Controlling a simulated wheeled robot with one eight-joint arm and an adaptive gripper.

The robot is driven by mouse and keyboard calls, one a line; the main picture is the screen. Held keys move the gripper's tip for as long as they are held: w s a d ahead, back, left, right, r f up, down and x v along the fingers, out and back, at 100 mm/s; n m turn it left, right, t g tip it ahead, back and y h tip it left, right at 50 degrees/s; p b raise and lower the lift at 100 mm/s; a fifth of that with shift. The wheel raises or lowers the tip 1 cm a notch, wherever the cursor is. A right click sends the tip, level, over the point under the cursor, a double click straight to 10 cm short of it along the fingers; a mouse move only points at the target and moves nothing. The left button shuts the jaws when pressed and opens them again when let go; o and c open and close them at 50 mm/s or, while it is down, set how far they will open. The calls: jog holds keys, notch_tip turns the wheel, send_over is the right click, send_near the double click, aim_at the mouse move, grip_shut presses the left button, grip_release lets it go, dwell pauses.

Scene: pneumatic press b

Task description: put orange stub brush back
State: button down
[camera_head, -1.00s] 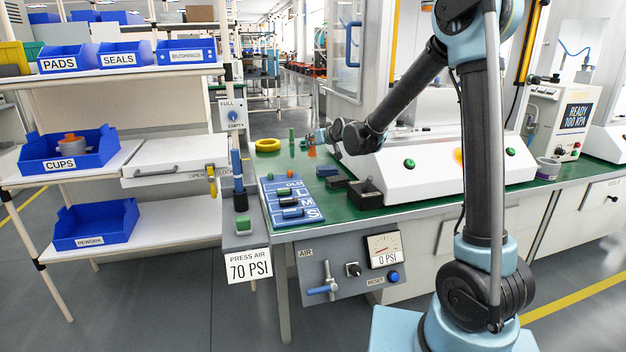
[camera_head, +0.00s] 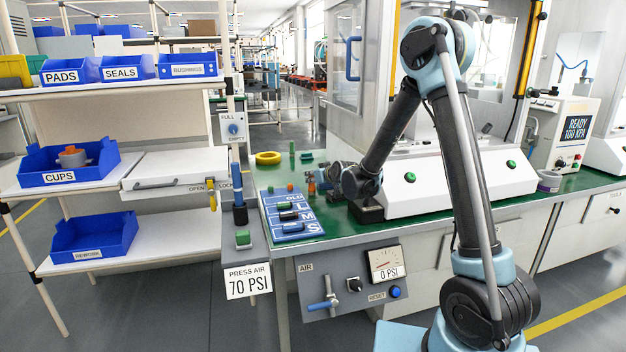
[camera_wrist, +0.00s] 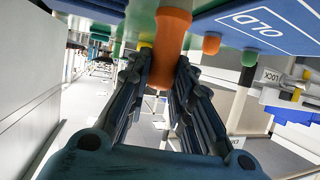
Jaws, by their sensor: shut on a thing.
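The orange stub brush (camera_head: 311,184) is a short orange cylinder above or at the green bench top, beside the blue board marked OLD, L, M and S (camera_head: 312,231); I cannot tell whether it touches the bench. My gripper (camera_head: 316,178) reaches in from the right and is shut on it. In the wrist view the brush (camera_wrist: 172,36) stands between the two dark fingers of my gripper (camera_wrist: 161,68), running up toward the picture's top. The blue board (camera_wrist: 265,22) is just right of it there. My fingers hide part of the brush.
A green upright stub (camera_head: 292,149) and a yellow ring (camera_head: 268,158) stand farther back on the bench. A dark open box (camera_head: 367,213) is partly behind my arm. The white press housing (camera_head: 455,178) bounds the bench on the right. A shelf rack with blue bins (camera_head: 90,235) is left.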

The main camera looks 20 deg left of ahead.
jog(key=c, duration=1.4)
grip_release()
jog(key=shift+f, duration=0.1)
jog(key=shift+s, duration=0.1)
jog(key=shift+v, duration=6.05)
